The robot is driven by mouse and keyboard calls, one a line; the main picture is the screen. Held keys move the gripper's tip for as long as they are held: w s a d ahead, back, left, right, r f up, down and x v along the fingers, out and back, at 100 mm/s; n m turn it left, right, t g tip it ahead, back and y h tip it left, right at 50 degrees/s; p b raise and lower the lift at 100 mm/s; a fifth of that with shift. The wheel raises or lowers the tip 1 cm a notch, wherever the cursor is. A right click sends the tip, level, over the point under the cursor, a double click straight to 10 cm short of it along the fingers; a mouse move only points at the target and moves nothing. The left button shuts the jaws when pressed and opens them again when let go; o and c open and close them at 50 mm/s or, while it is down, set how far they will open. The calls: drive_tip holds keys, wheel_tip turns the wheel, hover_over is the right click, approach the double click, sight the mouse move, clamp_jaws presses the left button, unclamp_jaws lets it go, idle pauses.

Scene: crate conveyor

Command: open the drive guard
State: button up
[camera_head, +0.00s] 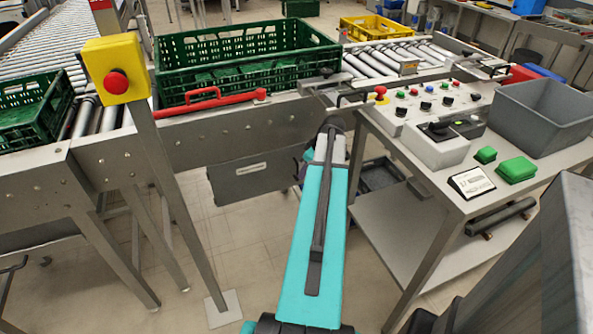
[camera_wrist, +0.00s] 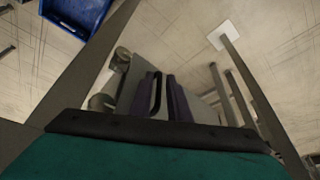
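The drive guard (camera_head: 238,187) looks to be the grey panel with a small label below the conveyor frame in the head view; it hangs against the frame and looks closed. My arm covers its right end. In the wrist view the grey panel (camera_wrist: 203,103) lies ahead of my gripper (camera_wrist: 160,76), with a black bar handle (camera_wrist: 157,94) on it. My gripper's two purple fingers stand apart, one on each side of the handle. A narrow gap seems to show by the right finger, so a firm hold is not visible. In the head view the fingers are mostly hidden.
A red lever (camera_head: 212,101) and a green crate (camera_head: 245,42) sit above the panel. A yellow emergency-stop box (camera_head: 105,58) stands on a post (camera_head: 165,165) at left. A control table (camera_head: 480,205) stands close on the right.

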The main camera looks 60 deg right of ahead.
sight(298, 167)
drive_tip(key=w, duration=0.3)
drive_tip(key=shift+w+d, duration=0.1)
drive_tip(key=shift+w, duration=0.1)
drive_tip(key=shift+f, duration=0.55)
clamp_jaws()
drive_tip(key=shift+w+a, duration=0.1)
drive_tip(key=shift+a, duration=0.25)
